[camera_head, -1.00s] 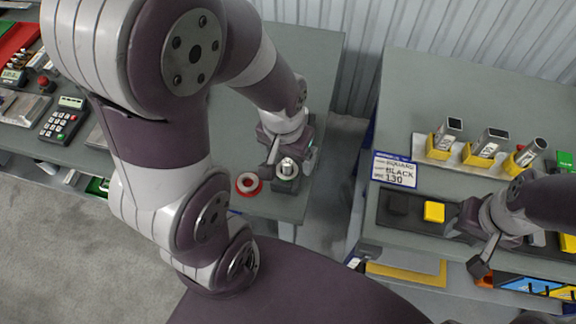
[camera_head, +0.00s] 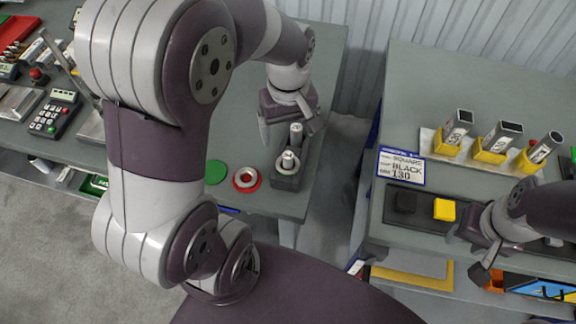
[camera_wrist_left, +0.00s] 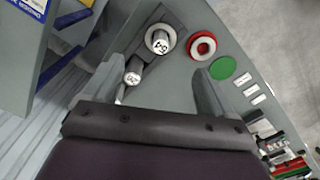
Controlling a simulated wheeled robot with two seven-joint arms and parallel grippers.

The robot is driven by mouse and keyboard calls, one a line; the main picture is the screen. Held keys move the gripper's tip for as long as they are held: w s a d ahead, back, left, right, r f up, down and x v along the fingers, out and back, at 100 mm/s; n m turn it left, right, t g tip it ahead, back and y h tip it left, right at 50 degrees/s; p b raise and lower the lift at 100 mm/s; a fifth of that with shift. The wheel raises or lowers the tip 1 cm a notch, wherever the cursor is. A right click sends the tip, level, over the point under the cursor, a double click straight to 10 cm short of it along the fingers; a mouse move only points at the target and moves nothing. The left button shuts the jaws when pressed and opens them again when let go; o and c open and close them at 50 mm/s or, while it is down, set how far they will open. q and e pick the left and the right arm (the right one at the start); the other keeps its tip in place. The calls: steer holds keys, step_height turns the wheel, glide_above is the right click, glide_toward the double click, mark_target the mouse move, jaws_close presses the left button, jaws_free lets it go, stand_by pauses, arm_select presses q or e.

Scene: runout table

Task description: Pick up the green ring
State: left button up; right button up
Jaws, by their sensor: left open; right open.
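A flat green round piece (camera_head: 216,172) lies on the left table; it also shows in the left wrist view (camera_wrist_left: 222,68), and I see no hole in it. Beside it is a red disc (camera_head: 238,186) with a pale ring on it. A dark block (camera_head: 288,181) to their right holds two upright grey pegs; the nearer peg (camera_head: 288,161) has a pale ring around its base. No ring that is clearly green shows. My left gripper (camera_head: 291,124) is open and empty just behind the pegs. My right gripper (camera_head: 468,256) is open at the right table's front edge.
The right table holds a sign (camera_head: 401,167), a dark tray (camera_head: 425,222) with black and yellow blocks, and tilted tubes in yellow holders (camera_head: 490,150). A keypad device (camera_head: 55,114) lies far left. A gap separates the tables.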

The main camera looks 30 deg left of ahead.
mark_target(288, 155)
arm_select(q)
step_height(288, 155, down, 11)
steer(key=shift+s+f+p, duration=0.1)
steer(key=shift+p, duration=0.3)
